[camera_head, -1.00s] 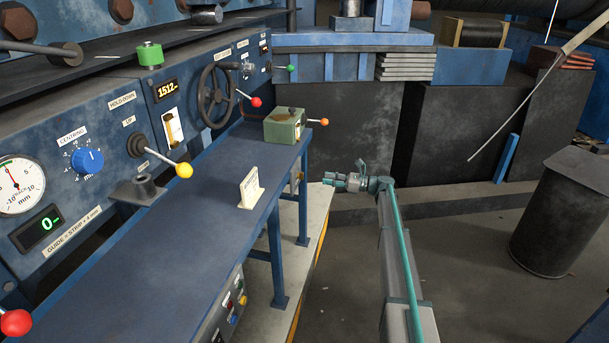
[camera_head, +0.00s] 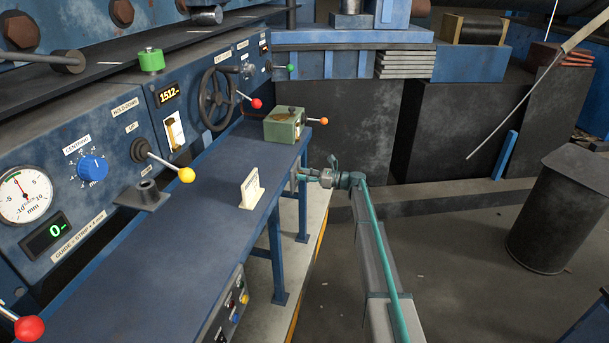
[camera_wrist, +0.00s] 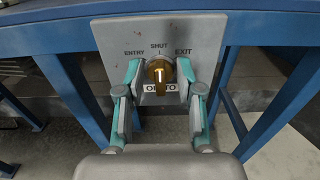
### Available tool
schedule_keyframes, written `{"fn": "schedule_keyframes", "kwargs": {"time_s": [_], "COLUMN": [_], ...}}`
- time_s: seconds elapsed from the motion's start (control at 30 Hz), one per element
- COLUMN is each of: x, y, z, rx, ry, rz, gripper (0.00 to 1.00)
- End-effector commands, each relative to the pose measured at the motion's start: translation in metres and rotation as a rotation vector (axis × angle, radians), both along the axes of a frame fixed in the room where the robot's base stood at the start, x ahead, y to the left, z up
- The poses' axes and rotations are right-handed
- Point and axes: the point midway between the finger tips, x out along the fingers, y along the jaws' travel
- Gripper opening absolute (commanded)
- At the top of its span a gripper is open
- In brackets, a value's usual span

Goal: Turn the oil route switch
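The oil route switch (camera_wrist: 159,74) is a brass-coloured knob with a white mark, on a grey plate (camera_wrist: 205,42) under the bench edge. The plate reads ENTRY at left, SHUT at top and EXIT at right, with a partly covered OIL TO label below. The white mark points up toward SHUT. My gripper (camera_wrist: 160,71) is open in the wrist view, one teal-tipped finger on each side of the knob. A small gap seems to show on both sides; contact cannot be told. In the head view my gripper (camera_head: 309,175) is beside the bench's right side.
The blue bench (camera_head: 205,225) carries a green box with an orange-knobbed lever (camera_head: 284,125) and a cream sign (camera_head: 251,189). Blue bench legs (camera_head: 276,262) stand close to my arm. A dark drum (camera_head: 553,215) stands right; the floor between is clear.

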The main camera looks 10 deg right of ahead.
Motion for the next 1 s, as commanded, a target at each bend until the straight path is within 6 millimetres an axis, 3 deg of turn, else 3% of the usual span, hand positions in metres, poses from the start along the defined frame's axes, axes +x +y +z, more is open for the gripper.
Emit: {"fn": "schedule_keyframes", "kwargs": {"time_s": [0.13,0.33,0.67,1.0], "x": [-0.0001,-0.0002,-0.0007,-0.0023], "y": [-0.0003,-0.0005,-0.0003,0.0002], "z": [-0.0001,0.0,-0.0018,-0.0061], "rx": [0.0,0.0,-0.015,-0.097], "ry": [0.0,0.0,-0.033,-0.218], "rz": [0.0,0.0,0.001,0.0], "gripper": [0.33,0.0,0.0,0.0]}}
